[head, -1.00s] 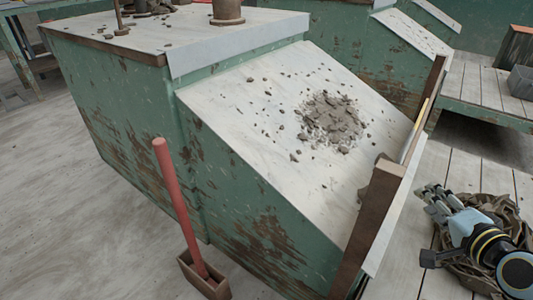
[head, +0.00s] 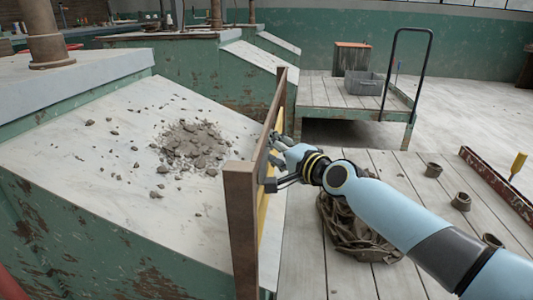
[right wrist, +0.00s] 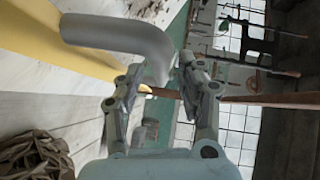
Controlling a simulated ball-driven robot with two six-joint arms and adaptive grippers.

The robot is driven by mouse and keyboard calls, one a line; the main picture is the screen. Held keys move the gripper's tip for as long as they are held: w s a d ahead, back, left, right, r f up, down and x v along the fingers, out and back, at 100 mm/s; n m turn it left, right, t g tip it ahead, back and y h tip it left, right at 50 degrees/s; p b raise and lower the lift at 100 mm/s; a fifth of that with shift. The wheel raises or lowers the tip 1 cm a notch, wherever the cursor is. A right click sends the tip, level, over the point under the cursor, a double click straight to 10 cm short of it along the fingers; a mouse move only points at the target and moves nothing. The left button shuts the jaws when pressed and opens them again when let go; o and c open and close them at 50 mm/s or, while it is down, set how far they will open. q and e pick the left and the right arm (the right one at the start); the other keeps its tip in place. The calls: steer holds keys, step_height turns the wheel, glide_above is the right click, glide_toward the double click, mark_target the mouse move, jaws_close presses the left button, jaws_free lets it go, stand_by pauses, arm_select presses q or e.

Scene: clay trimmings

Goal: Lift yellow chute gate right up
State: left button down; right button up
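The yellow chute gate (head: 262,216) stands between brown wooden posts at the low end of the pale sloping chute (head: 60,150). Most of it is hidden behind the near post (head: 241,225) and my right arm. In the right wrist view the gate shows as a yellow board (right wrist: 85,50) with a bent grey handle (right wrist: 115,35) in front of it. My right gripper (head: 274,160) is at the gate's outer side. In the right wrist view its fingers (right wrist: 160,92) are apart, with the handle's bend at the gap between them. I cannot tell whether they touch it. My left gripper is out of view.
Grey clay trimmings (head: 193,145) lie on the chute above the gate. A platform cart (head: 345,92) with a grey bin (head: 364,82) stands behind. Small pots (head: 461,201) stand at the right.

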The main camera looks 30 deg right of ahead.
steer(key=shift+w+a+f, duration=0.15)
steer(key=shift+w, duration=0.6)
jaws_close()
